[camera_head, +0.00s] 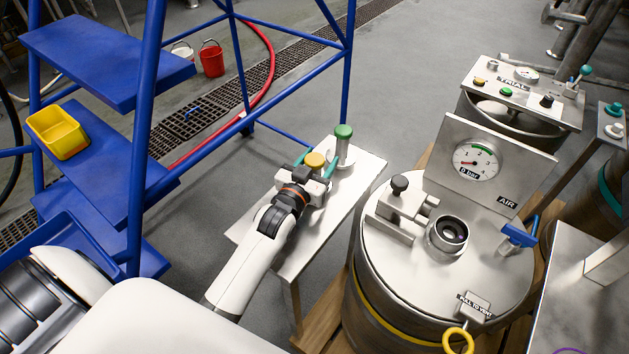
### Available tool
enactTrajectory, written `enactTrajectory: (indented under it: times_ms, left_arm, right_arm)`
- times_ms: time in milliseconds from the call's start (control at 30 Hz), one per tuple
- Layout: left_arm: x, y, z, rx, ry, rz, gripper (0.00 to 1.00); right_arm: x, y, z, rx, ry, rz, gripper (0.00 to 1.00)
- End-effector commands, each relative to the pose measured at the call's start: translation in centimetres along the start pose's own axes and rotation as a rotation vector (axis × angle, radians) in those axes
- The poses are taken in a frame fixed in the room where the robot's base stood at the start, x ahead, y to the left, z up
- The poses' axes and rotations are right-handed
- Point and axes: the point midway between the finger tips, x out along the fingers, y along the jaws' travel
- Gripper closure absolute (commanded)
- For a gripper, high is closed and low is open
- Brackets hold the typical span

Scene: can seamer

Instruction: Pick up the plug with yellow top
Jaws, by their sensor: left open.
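The plug with the yellow top (314,160) stands on a small metal table (362,172). Its body below the top is mostly hidden by my gripper. My left gripper (318,164) is at this plug, open, with one teal finger on each side of the yellow top. I cannot tell whether the fingers touch it. A plug with a green top (343,131) and a metal body stands just behind and to the right, close to the right finger. My right gripper is not in view.
A steel drum (390,275) with a pressure gauge (476,161), knob and blue valve stands right of the table. A blue step frame (140,140) holding a yellow bin (57,131) stands at the left. A control panel (522,88) is at the back right.

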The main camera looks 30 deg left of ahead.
Motion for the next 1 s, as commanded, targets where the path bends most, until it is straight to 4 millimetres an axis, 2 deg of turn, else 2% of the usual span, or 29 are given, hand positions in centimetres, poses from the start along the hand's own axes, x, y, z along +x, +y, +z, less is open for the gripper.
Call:
enactTrajectory:
  times_ms: [67, 300, 400, 767, 867, 1000]
  left_arm:
    - [0.0, 0.0, 0.0, 0.000, 0.000, 0.000, 0.48]
    - [0.0, 0.0, 0.0, 0.000, 0.000, 0.000, 0.87]
    - [0.0, 0.0, 0.0, 0.000, -0.001, 0.000, 1.00]
    - [0.0, 0.0, 0.4, 0.000, -0.005, 0.000, 1.00]
    - [0.0, 0.0, 1.6, 0.000, -0.008, -0.001, 1.00]
    - [0.0, 0.0, 4.3, 0.000, -0.010, -0.001, 1.00]
  right_arm:
    - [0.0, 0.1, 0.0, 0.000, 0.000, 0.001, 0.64]
    - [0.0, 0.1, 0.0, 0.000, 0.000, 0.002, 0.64]
    - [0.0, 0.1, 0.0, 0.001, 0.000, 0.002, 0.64]
    - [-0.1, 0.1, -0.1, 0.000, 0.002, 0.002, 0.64]
    - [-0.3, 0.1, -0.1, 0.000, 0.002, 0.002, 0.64]
    - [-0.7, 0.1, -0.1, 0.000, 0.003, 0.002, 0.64]
